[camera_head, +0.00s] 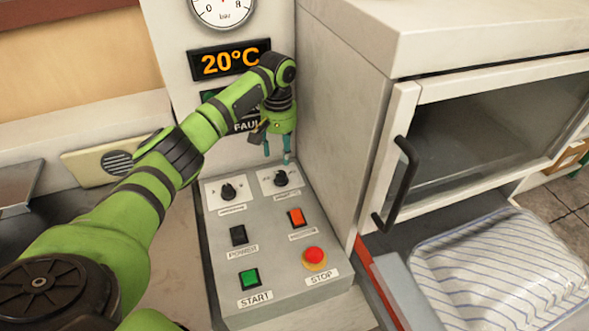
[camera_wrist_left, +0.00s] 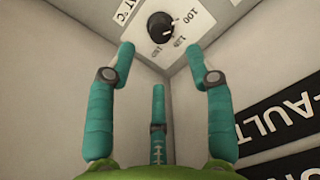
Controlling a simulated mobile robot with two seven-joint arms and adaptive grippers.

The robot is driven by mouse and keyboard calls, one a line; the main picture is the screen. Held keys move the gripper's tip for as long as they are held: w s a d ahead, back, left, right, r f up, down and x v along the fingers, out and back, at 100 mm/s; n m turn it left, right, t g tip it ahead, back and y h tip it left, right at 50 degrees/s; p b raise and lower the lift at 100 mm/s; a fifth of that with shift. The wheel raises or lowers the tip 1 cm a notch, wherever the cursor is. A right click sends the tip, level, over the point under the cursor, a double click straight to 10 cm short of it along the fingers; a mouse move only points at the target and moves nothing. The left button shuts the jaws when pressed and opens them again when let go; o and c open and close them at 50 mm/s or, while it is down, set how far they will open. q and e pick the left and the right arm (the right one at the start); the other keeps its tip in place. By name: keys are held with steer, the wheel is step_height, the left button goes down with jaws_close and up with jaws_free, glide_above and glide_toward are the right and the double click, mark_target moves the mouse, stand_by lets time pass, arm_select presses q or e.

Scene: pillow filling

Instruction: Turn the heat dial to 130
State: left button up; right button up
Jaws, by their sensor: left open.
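The heat dial (camera_head: 281,178) is a black knob on a white plate at the top right of the grey control box (camera_head: 262,262). It also shows in the left wrist view (camera_wrist_left: 161,24), with a label ending in "T °C" and scale numbers including 100; its exact setting is too small to read. My left gripper (camera_head: 277,158) is over the heat dial, fingers pointing down. Its teal fingers are spread with nothing between them in the left wrist view (camera_wrist_left: 160,62), and the knob lies beyond the fingertips, apart from them. My right gripper is not seen.
A second dial (camera_head: 228,191) sits left of the heat dial. Below are a black power switch (camera_head: 238,235), an orange switch (camera_head: 296,217), a green start button (camera_head: 249,277) and a red stop button (camera_head: 314,256). A display (camera_head: 230,61) reads 20°C. A cabinet wall (camera_head: 335,130) stands close right.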

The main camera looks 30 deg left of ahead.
mark_target(281, 174)
arm_select(q)
steer(key=shift+s+a+f, duration=0.1)
steer(key=shift+s+f, duration=0.1)
steer(key=shift+f, duration=0.45)
step_height(281, 174, down, 2)
steer(key=shift+f, duration=0.2)
step_height(281, 174, down, 4)
steer(key=shift+r+p, duration=0.1)
steer(key=shift+p, duration=0.25)
steer(key=shift+w+f, duration=0.15)
steer(key=shift+f, duration=0.05)
steer(key=c, duration=1)
jaws_close()
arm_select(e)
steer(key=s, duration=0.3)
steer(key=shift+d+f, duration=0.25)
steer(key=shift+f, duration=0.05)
